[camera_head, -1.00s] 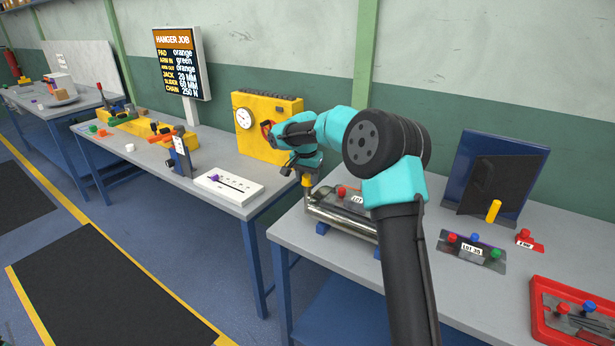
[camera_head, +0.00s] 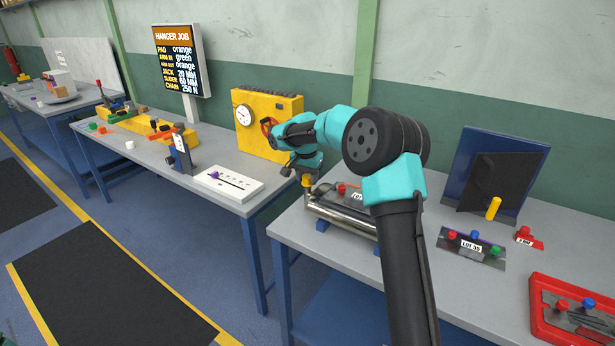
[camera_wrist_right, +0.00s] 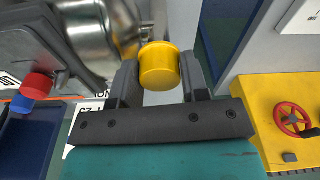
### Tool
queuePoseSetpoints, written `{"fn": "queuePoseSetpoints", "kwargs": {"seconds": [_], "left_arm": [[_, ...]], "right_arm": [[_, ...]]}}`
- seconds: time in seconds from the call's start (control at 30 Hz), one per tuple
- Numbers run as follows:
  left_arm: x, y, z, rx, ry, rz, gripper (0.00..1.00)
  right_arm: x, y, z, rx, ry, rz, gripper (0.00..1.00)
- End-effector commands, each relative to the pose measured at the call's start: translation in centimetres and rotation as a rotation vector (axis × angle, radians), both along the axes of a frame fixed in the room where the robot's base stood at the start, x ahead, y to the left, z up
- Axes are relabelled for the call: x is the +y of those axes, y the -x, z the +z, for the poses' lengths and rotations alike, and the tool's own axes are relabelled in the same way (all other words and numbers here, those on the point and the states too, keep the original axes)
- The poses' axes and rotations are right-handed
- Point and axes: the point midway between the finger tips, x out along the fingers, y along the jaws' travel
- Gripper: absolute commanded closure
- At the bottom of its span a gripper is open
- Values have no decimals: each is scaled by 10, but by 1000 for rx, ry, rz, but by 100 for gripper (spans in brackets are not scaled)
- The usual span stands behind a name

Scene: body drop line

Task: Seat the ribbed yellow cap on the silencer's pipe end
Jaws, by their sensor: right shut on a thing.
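My right gripper (camera_head: 306,176) is shut on the yellow cap (camera_head: 306,181) at the left end of the silencer. The silencer (camera_head: 340,218) is a shiny metal cylinder lying on the near bench. In the right wrist view the cap (camera_wrist_right: 159,66) sits between both fingers, beside the silencer's shiny body (camera_wrist_right: 95,30). My left gripper is out of view.
A yellow box with a gauge (camera_head: 280,140) and a red handwheel stands on the left bench, close to my wrist. A red tray (camera_head: 536,310), a lot plate (camera_head: 455,240) and a blue panel with a yellow cylinder (camera_head: 494,209) are on the right. A floor gap separates the benches.

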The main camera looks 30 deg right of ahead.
Motion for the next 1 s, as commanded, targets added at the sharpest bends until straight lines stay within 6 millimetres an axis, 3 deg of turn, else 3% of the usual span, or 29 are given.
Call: {"fn": "queuePoseSetpoints", "kwargs": {"seconds": [1.0], "left_arm": [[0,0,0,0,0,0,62]], "right_arm": [[0,0,-12,0,0,0,80]]}}
